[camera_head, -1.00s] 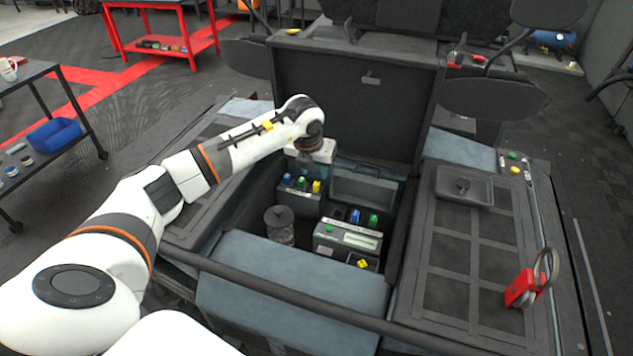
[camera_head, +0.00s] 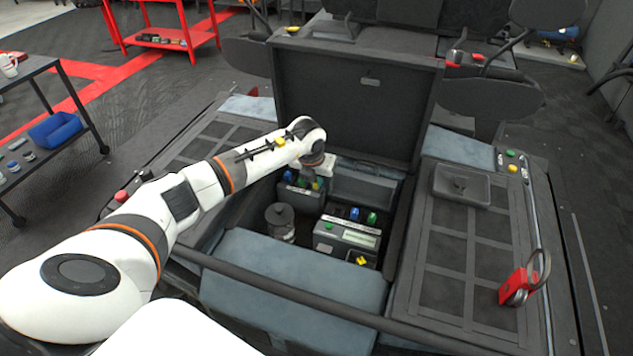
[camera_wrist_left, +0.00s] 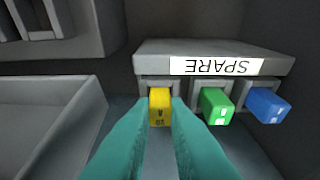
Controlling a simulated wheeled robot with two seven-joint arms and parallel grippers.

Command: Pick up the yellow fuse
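The yellow fuse (camera_wrist_left: 159,107) sits in the left slot of the holder labelled SPARE (camera_wrist_left: 215,62) in the left wrist view. The teal fingertips of my left gripper (camera_wrist_left: 160,102) lie on either side of it, very close to its sides. I cannot tell whether they touch it. A green fuse (camera_wrist_left: 216,105) and a blue fuse (camera_wrist_left: 267,104) sit in the slots to its right. In the head view my left gripper (camera_head: 309,178) reaches down over this holder and partly hides the fuses. My right gripper is not in view.
A unit with a display (camera_head: 346,238) and a yellow piece (camera_head: 361,261) stands nearer in the bay, beside a dark-lidded canister (camera_head: 280,220). The raised lid (camera_head: 355,100) stands behind. An open grey compartment (camera_wrist_left: 45,125) lies left of the fuse in the wrist view.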

